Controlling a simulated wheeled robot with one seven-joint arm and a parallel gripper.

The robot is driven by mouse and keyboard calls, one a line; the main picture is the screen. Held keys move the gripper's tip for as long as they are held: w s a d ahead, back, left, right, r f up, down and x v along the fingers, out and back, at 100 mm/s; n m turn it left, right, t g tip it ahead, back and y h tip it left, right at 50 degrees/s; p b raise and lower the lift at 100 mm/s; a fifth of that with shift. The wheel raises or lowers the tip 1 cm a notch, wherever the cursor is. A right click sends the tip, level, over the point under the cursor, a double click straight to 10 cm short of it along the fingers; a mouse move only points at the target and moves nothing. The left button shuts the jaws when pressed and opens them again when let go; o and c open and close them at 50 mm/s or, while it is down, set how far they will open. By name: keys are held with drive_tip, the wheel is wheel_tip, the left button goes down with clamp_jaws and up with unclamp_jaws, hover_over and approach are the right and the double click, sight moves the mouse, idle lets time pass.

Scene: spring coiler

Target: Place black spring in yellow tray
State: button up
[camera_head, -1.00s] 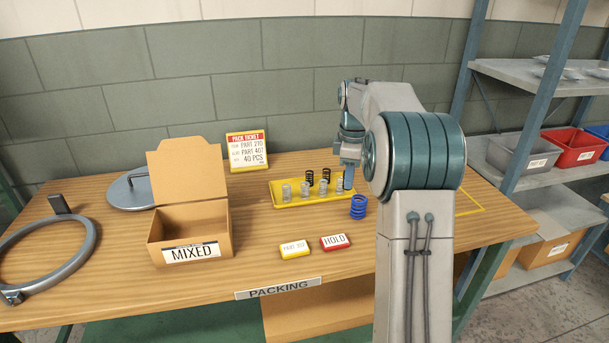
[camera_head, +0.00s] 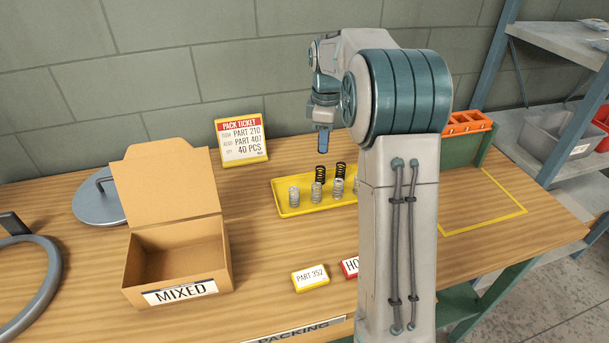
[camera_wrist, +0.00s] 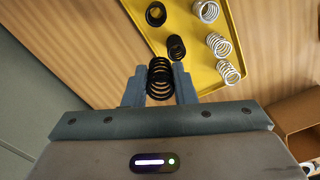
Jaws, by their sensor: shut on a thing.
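My gripper (camera_wrist: 158,72) is shut on a black spring (camera_wrist: 159,82) in the wrist view. The spring stands out beyond the fingertips. In the head view my gripper (camera_head: 323,140) is above the back of the yellow tray (camera_head: 306,210), and the held spring cannot be made out there. The tray also shows in the wrist view (camera_wrist: 182,24). In it stand two black springs (camera_head: 320,174) at the back and several silver springs (camera_head: 294,196) in front. My arm hides the tray's right end.
An open cardboard box labelled MIXED (camera_head: 178,265) stands left of the tray. A pack ticket stand (camera_head: 241,140) is behind it. A part tag (camera_head: 310,278) and a partly hidden red tag (camera_head: 350,267) lie in front. An orange rack (camera_head: 466,122) and a clear yellow-outlined area are at right.

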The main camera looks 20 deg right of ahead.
drive_tip(key=a+f, duration=0.1)
drive_tip(key=a, duration=0.1)
drive_tip(key=s+a+f, duration=0.1)
drive_tip(key=a+f, duration=0.1)
drive_tip(key=s+a+f, duration=0.1)
drive_tip(key=a, duration=0.2)
drive_tip(key=shift+f, duration=2.25)
drive_tip(key=shift+f, duration=0.2)
drive_tip(key=o, duration=1)
drive_tip(key=shift+r, duration=0.1)
